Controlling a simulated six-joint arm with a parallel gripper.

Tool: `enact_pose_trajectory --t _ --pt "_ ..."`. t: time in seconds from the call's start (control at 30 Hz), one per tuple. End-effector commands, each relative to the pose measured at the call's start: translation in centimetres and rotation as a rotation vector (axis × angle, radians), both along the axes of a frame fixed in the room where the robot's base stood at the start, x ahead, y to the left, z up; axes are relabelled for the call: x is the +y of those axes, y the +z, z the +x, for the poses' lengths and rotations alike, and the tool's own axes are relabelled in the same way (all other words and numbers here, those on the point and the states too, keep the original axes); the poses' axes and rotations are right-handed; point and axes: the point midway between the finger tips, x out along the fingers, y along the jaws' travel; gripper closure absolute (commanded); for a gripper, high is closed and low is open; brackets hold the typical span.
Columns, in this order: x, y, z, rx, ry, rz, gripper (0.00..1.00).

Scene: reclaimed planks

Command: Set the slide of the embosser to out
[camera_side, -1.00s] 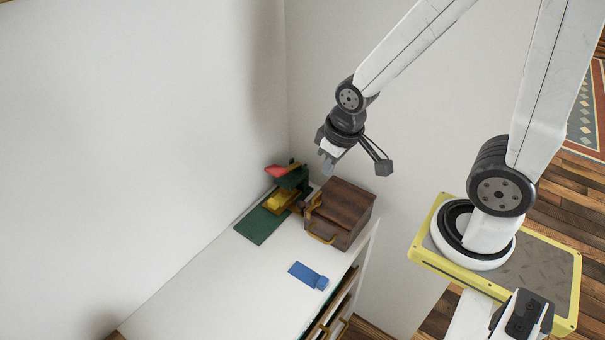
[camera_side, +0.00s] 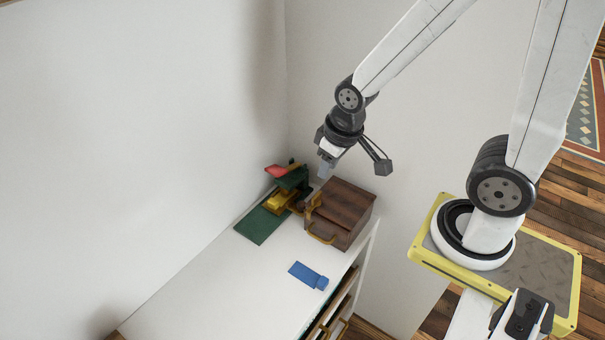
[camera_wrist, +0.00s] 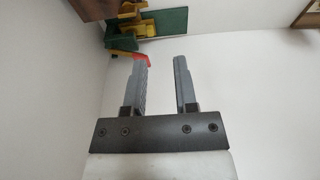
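The embosser (camera_side: 291,180) stands at the far end of the white cabinet top, with a dark green body, a red lever (camera_side: 276,171) and a yellow part (camera_side: 281,201) low on it, over a green base plate (camera_side: 262,226). It also shows at the upper left of the wrist view (camera_wrist: 125,28). I cannot tell for certain which part is the slide or how it is set. My gripper (camera_side: 325,171) is in the air above and a little right of the embosser, apart from it. In the wrist view its two grey fingers (camera_wrist: 162,62) are spread with nothing between them.
A brown wooden box (camera_side: 343,213) with brass handles stands close to the right of the embosser. A blue object (camera_side: 308,276) lies nearer the front of the white top (camera_side: 225,292). Walls rise behind and beside. The left part of the top is clear.

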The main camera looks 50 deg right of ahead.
Motion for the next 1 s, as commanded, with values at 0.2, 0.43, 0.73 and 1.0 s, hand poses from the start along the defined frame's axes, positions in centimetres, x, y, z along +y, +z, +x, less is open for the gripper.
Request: enact_pose_trajectory --t 0.2,0.43,0.73,1.0 --pt "0.2 -0.6 0.6 0.046 0.058 -0.025 0.46" --pt "0.4 -2.5 2.2 0.168 0.208 -0.096 0.46" --pt "0.3 -6.0 4.6 0.363 0.451 -0.233 0.46" --pt "0.0 -9.6 6.7 0.533 0.654 -0.372 0.46"
